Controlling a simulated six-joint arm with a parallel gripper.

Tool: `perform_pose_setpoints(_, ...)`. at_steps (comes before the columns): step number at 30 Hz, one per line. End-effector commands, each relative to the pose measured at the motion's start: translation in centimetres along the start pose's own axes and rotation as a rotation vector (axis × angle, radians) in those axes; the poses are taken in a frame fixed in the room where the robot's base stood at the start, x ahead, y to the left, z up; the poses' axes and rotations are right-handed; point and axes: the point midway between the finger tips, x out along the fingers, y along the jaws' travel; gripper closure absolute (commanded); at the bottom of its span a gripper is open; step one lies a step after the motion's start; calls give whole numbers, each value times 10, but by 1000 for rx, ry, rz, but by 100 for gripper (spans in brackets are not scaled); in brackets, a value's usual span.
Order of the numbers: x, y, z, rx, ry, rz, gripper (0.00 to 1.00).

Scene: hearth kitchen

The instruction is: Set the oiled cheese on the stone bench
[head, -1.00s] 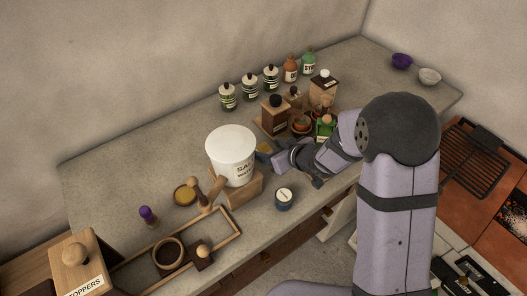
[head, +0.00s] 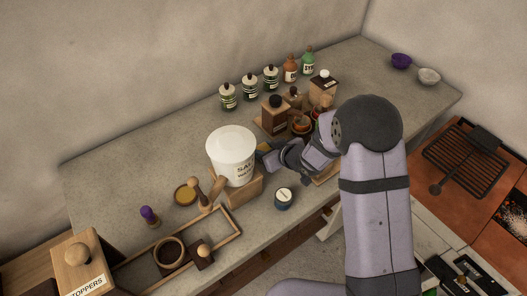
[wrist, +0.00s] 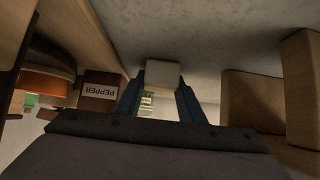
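A small pale block, which looks like the cheese (wrist: 163,74), sits between the fingertips of my gripper (wrist: 161,92) in the wrist view. The fingers lie close along both its sides, and I see no clear gap. In the head view my gripper (head: 266,156) is low over the stone bench (head: 320,75), just right of the white salt tub (head: 231,150). The block itself is hidden or too small to make out there. I cannot tell whether it touches the bench.
The salt tub stands on a wooden block (head: 243,187) close to my gripper. Behind are wooden-cased bottles (head: 275,115) and a row of bottles (head: 249,87). The wrist view shows a pepper label (wrist: 100,93). The back left of the bench is clear.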

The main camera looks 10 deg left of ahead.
Motion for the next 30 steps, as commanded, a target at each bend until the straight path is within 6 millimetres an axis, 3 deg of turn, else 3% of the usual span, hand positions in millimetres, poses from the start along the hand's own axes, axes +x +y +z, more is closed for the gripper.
perform_pose_setpoints(5,0,0,0,0,0,0,91)
perform_pose_setpoints(19,-7,0,-9,-1,1,0,91)
perform_pose_setpoints(23,-16,0,-21,-2,3,0,91)
perform_pose_setpoints(30,-46,0,-61,-4,5,1,91)
